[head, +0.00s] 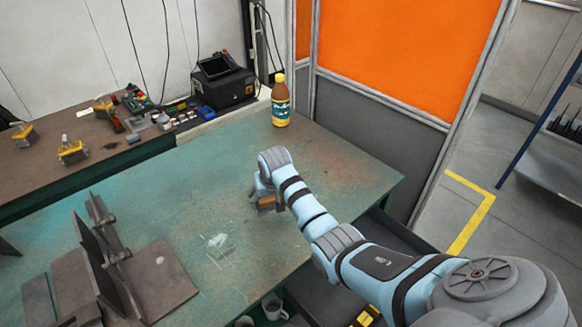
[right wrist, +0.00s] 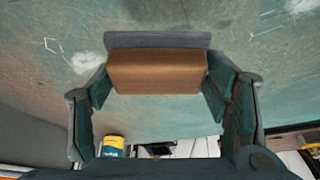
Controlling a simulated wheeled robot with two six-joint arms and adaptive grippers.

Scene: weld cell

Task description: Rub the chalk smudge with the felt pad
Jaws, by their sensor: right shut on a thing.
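The chalk smudge (head: 218,241) is a whitish scuffed patch on the green worktop, left of and nearer than my right gripper (head: 262,198). My right gripper is shut on the felt pad (head: 268,203), a brown block with a grey layer. In the right wrist view the felt pad (right wrist: 157,72) sits between both fingers (right wrist: 160,92). The pad is low over the worktop, apart from the smudge in the head view; I cannot tell whether it touches the surface. The right wrist view shows whitish patches at upper left and upper right. My left gripper is not in view.
A bottle with a yellow cap (head: 281,103) stands at the worktop's far edge. Grey steel plates with a clamp (head: 108,255) occupy the left. Mugs (head: 272,305) sit below the front edge. The worktop (head: 180,205) is clear around the smudge.

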